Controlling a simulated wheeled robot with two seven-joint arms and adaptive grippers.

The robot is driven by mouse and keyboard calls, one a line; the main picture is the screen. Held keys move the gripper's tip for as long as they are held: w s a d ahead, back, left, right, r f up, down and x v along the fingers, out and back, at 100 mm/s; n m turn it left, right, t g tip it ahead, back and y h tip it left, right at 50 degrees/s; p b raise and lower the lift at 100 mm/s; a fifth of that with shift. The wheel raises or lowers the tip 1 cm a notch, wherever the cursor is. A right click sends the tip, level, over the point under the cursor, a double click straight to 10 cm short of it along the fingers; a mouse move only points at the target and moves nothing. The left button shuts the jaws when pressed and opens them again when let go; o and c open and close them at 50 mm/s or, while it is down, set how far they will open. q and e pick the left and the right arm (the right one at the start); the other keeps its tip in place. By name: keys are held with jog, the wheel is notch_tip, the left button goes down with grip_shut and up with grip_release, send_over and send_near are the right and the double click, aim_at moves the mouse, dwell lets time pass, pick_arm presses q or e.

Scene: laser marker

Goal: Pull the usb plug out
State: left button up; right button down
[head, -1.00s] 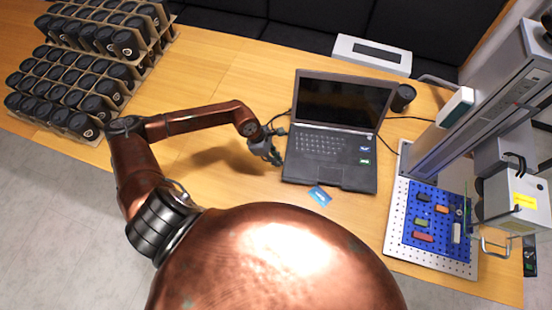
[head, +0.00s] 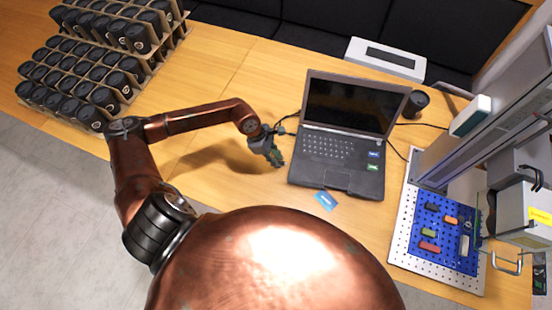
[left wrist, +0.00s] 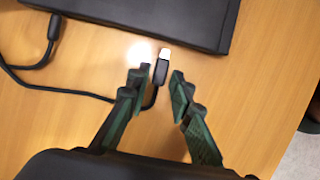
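The usb plug (left wrist: 161,70), with a black body and bare silver metal tip, shows in the left wrist view just off the edge of the dark laptop (left wrist: 140,18). A small gap of table seems to lie between tip and laptop. Its black cable runs back behind a finger. My left gripper (left wrist: 160,84) is open, with its green-black fingers on either side of the plug and apart from it. In the head view my left gripper (head: 277,160) is low beside the left edge of the open laptop (head: 340,145); the plug is too small to tell there. My right gripper is out of view.
Another cable connector (left wrist: 54,27) meets the laptop further left. A blue card (head: 326,200) lies before the laptop, a black cup (head: 415,103) behind it. The laser marker (head: 490,130) with a blue perforated plate (head: 445,232) stands right. Cup racks (head: 95,65) fill the far left.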

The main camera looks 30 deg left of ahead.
pick_arm(q)
jog(key=shift+o, duration=0.9)
jog(key=shift+r, duration=0.1)
jog(key=v, duration=1.1)
jog(key=shift+a+r, duration=0.2)
jog(key=shift+r, duration=0.15)
jog(key=shift+s, duration=0.1)
